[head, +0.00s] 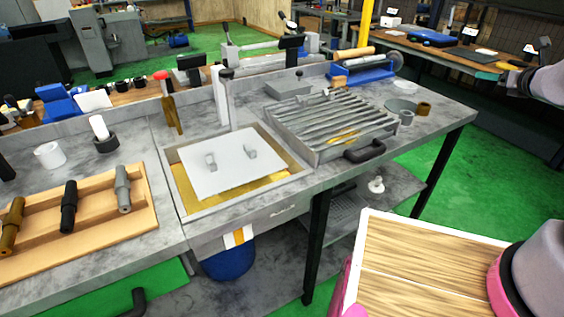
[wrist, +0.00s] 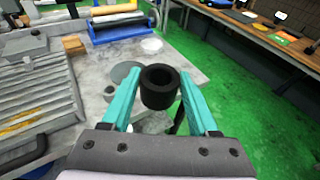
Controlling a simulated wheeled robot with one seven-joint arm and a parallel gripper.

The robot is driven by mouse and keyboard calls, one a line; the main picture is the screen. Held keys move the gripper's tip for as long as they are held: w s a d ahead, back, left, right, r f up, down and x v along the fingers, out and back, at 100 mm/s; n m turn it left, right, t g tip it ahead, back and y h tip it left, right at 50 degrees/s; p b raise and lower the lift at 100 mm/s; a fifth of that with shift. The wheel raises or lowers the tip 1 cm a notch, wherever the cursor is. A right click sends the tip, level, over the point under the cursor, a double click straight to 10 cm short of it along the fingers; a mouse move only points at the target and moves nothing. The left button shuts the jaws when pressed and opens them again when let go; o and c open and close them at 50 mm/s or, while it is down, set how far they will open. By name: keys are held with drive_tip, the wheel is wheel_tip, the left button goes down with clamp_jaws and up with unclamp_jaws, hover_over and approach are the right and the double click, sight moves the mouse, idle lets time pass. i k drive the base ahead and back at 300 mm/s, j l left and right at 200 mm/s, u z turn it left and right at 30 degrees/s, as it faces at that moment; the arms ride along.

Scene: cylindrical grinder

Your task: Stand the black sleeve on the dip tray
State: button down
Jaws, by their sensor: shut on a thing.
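The black sleeve (wrist: 158,92) is a short, thick-walled ring with its open top showing in the wrist view. My gripper (wrist: 160,80) has its two teal fingers closed on the sleeve's sides and holds it above the right end of the bench. What looks like the dip tray (head: 205,178) is a pale flat plate over golden liquid in a square basin at the bench's middle. Two small grey pieces stand on it.
A slatted rack (head: 335,118) with a black handle stands right of the basin. A brown ring (head: 423,109) and a grey ring (head: 407,118) sit near the bench's right end. A wooden holder (head: 90,222) with several stepped shafts lies at left. A post (head: 223,100) rises behind the basin.

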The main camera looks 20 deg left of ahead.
sight(231, 160)
drive_tip(key=u, duration=1.65)
drive_tip(key=l+u, duration=0.2)
drive_tip(key=l, duration=0.2)
drive_tip(key=k+l+u, duration=0.1)
drive_tip(key=l+u, duration=0.15)
drive_tip(key=l, duration=0.15)
drive_tip(key=k+l+u, duration=0.2)
drive_tip(key=l, duration=0.15)
drive_tip(key=i+l, duration=0.05)
drive_tip(key=i, duration=0.05)
